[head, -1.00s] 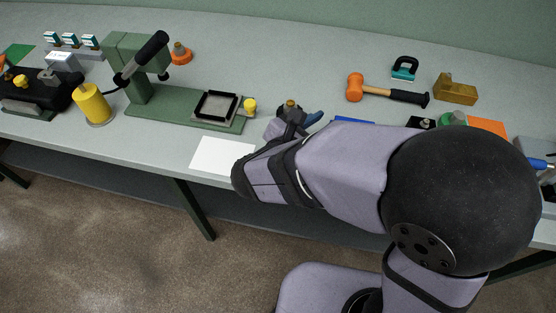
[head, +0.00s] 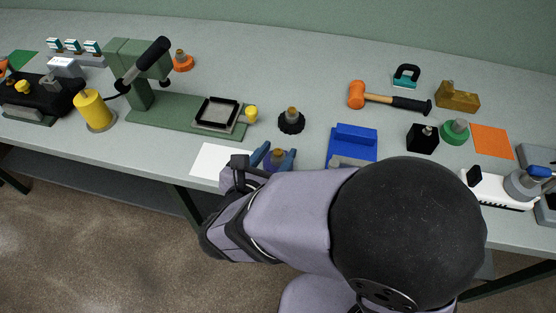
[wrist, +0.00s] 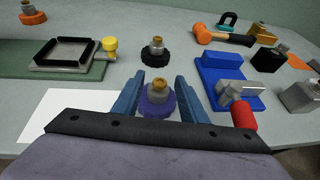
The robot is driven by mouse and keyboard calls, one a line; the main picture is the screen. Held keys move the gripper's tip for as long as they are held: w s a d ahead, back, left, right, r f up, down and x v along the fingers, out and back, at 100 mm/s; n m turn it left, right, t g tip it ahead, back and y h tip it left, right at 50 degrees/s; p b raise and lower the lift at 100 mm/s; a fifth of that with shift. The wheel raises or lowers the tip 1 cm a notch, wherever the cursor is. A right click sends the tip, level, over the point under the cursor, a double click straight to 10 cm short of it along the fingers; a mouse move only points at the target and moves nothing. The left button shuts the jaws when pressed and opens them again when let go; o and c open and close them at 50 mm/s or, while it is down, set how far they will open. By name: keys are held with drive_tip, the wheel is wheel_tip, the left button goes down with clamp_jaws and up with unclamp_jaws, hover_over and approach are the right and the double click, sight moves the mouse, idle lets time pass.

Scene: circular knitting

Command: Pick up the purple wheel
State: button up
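The purple wheel (wrist: 158,103) is a toothed purple disc with a brass-coloured hub on top. It stands upright on the table near the front edge, beside a white sheet. My gripper (wrist: 159,79) is open, with one blue finger on each side of the wheel. The fingers look spread around it; I cannot tell whether either one touches it. In the head view the wheel (head: 276,159) shows partly between the fingers of my gripper (head: 274,154), and my wrist hides its lower front.
A black wheel (head: 291,121) stands just behind. A blue block fixture (head: 352,143) with a red-handled clamp (wrist: 243,114) is close on the right. The white sheet (head: 212,160) and a green press (head: 170,113) are on the left. A hammer (head: 357,95) lies at the back.

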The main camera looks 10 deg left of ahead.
drive_tip(key=shift+x, duration=2.6)
drive_tip(key=shift+r, duration=0.1)
drive_tip(key=c, duration=1)
